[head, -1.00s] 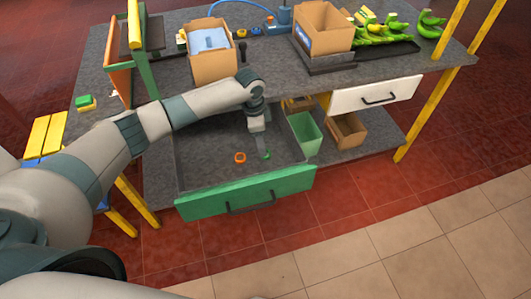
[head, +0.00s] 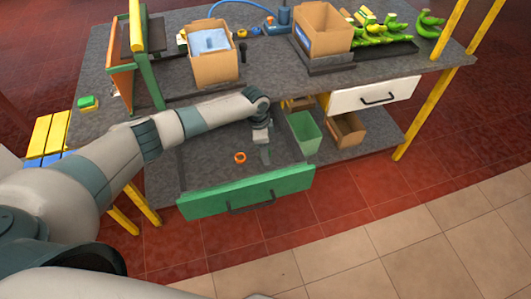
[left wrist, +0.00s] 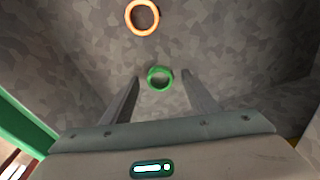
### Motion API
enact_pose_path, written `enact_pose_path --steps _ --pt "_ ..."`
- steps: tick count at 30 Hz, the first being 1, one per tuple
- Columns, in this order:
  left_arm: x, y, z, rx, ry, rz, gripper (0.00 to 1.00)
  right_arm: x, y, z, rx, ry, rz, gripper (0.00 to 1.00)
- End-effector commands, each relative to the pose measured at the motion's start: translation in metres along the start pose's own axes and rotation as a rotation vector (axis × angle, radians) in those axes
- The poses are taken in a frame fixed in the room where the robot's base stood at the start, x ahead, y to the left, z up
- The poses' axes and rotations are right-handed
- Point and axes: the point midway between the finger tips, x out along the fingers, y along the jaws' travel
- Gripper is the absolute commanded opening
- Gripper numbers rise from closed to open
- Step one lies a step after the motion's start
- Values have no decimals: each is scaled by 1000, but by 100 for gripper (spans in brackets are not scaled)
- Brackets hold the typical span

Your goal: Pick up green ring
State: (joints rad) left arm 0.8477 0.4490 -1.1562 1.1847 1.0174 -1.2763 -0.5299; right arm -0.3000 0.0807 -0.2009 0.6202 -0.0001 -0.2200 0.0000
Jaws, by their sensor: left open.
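The green ring (left wrist: 160,78) lies on the grey speckled floor of the open drawer (head: 205,165). In the left wrist view it shows between the two fingers of my left gripper (left wrist: 161,84), near their tips. The fingers are open and apart from the ring on both sides. In the head view my left gripper (head: 265,156) points down into the drawer and hides the green ring. Whether the fingertips touch the drawer floor is not clear. My right gripper is out of view.
An orange ring (head: 240,157) lies nearby in the drawer; it also shows in the left wrist view (left wrist: 142,17). The green drawer front (head: 250,191) is pulled out. A light green bin (head: 305,133) stands right of the drawer. A cardboard box (head: 212,62) stands on the bench above.

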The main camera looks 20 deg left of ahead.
Motion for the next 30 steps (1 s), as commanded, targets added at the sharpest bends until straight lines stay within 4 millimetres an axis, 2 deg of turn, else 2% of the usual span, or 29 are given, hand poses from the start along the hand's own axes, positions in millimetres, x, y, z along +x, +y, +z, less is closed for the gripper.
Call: enact_pose_path --steps 12,13,14,18,30 --pt "0 0 0 0 0 0 54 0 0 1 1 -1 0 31" --pt "0 0 0 0 0 0 51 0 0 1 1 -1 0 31" --pt "0 0 0 0 0 0 44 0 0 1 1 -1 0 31" --pt "0 0 0 0 0 0 11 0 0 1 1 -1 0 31" --pt "-2 0 0 0 0 0 10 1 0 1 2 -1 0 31"
